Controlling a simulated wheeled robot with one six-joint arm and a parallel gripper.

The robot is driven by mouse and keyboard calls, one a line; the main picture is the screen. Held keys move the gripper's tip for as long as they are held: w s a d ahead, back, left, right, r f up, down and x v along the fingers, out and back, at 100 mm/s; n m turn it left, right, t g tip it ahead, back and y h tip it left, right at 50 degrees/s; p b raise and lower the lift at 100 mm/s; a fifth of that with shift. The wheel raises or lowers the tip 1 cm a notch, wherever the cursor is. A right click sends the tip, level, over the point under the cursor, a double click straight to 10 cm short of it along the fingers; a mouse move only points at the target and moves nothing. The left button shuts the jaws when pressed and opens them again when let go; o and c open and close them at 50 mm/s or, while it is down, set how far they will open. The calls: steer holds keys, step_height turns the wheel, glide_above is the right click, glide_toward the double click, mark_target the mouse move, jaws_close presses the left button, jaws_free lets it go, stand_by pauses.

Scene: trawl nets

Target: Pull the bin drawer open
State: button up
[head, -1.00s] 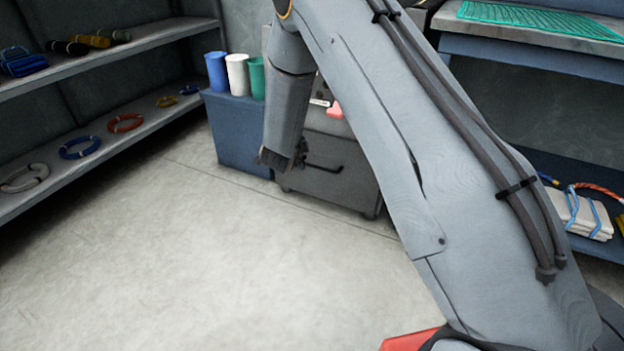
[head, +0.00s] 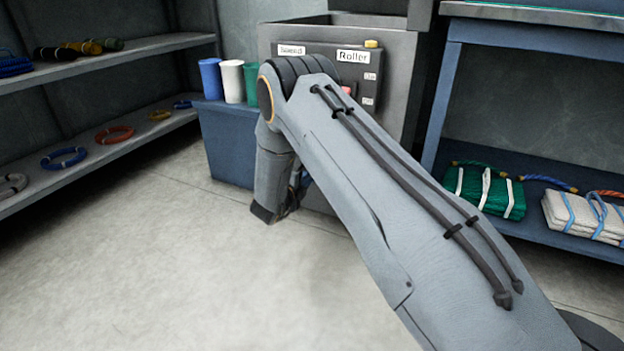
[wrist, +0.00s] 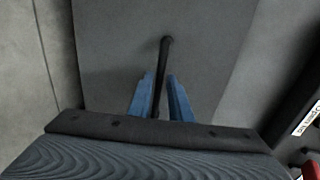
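The grey cabinet (head: 388,75) with the bin drawer stands at the back centre. My arm hides most of the drawer front in the head view. In the wrist view the drawer front (wrist: 215,60) is a flat grey panel. Its black bar handle (wrist: 164,52) runs between the two blue fingers of my gripper (wrist: 160,76). The fingers straddle the bar closely, nearer on the left side. Whether both press on it I cannot tell.
A blue box (head: 226,140) with several cups on it stands left of the cabinet. Shelves with rope rings (head: 115,134) line the left wall. A blue bench (head: 505,37) with bundled nets (head: 485,192) on its lower shelf is at right. The floor (head: 150,260) in front is clear.

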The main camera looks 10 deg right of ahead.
steer(key=b+x, duration=0.1)
steer(key=x, duration=0.2)
steer(key=shift+w+d+f, duration=0.1)
steer(key=shift+w+d, duration=0.05)
steer(key=shift+w, duration=0.1)
jaws_close()
